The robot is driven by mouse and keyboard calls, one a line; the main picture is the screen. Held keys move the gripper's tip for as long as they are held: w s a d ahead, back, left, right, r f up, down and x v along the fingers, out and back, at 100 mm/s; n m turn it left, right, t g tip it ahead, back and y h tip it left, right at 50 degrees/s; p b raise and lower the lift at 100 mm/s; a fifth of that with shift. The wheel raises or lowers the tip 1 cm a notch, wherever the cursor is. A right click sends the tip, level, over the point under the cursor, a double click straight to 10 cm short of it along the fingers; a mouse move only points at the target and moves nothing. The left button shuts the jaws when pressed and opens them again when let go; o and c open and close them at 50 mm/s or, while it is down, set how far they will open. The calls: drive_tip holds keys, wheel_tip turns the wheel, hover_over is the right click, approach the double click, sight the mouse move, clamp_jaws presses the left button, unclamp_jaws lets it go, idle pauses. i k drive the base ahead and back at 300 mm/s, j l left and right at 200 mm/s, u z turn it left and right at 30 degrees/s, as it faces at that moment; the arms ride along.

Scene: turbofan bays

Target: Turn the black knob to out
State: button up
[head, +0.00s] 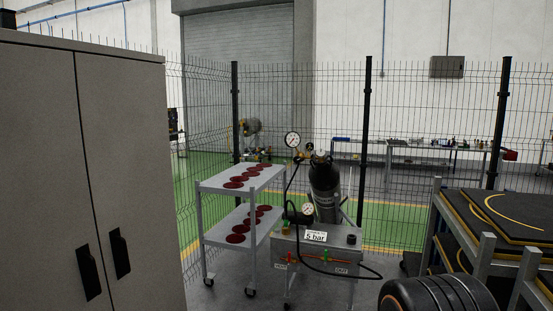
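A grey box-like unit (342,259) stands in the lower middle of the head view, with a "5 bar" sign (315,237) on it. A small dark knob-like piece (352,239) sits at its top right; I cannot tell its setting. Another black rounded piece (292,211) is beside a small round gauge (308,209) above the unit. Small coloured handles (325,257) and white labels (340,272) are on the front, the labels too small to read surely. Which black piece is the knob is unclear. My gripper is not in view.
A black gas cylinder (325,190) and a larger gauge (292,139) stand behind the unit. A black hose loops across its front. A trolley (212,186) with dark red discs is to its left, a cabinet (120,130) far left, a rack (437,225) right. Mesh fence behind.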

sight(297, 159)
drive_tip(key=i+j+z, duration=0.1)
drive_tip(key=i, duration=0.3)
drive_tip(key=i+j+z, duration=0.15)
drive_tip(key=i+j, duration=0.15)
drive_tip(key=i+z, duration=0.1)
drive_tip(key=z, duration=0.3)
drive_tip(key=i+j+z, duration=0.1)
drive_tip(key=z, duration=0.25)
drive_tip(key=i+j+z, duration=0.3)
drive_tip(key=j+z, duration=0.25)
drive_tip(key=j, duration=0.15)
drive_tip(key=i+j+z, duration=0.1)
drive_tip(key=j, duration=0.25)
drive_tip(key=i+j+z, duration=0.1)
drive_tip(key=j, duration=0.3)
